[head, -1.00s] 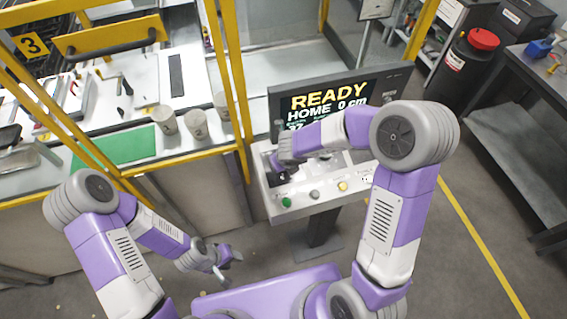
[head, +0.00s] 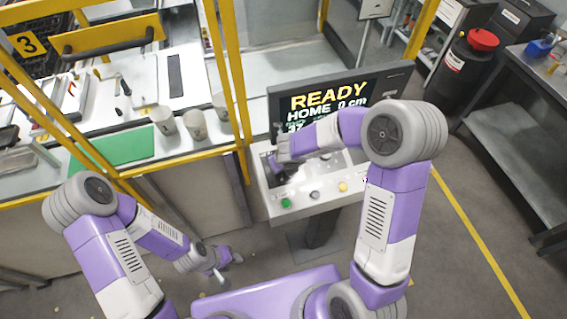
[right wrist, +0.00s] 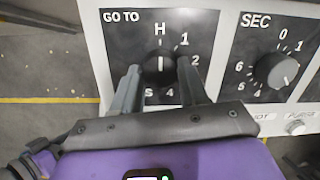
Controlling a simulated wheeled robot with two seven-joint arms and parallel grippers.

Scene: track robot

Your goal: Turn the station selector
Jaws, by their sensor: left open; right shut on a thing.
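The station selector is a dark round knob (right wrist: 160,66) on a black plate marked GO TO, with H at the top and numbers around it. Its white pointer line is up, toward H. In the right wrist view my right gripper's two fingers stand on either side of the knob and are shut on it. In the head view my right gripper (head: 277,168) is at the left part of the control panel (head: 325,202) and hides the knob. My left gripper (head: 224,264) is open and empty, low in front of the panel, at its left.
A second knob (right wrist: 277,70) marked SEC is close on the right. Green (head: 286,203), grey (head: 314,194) and yellow (head: 343,187) buttons line the panel's front. The screen (head: 330,105) behind reads READY, HOME 0 cm. Yellow frame posts (head: 236,90) stand to the left.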

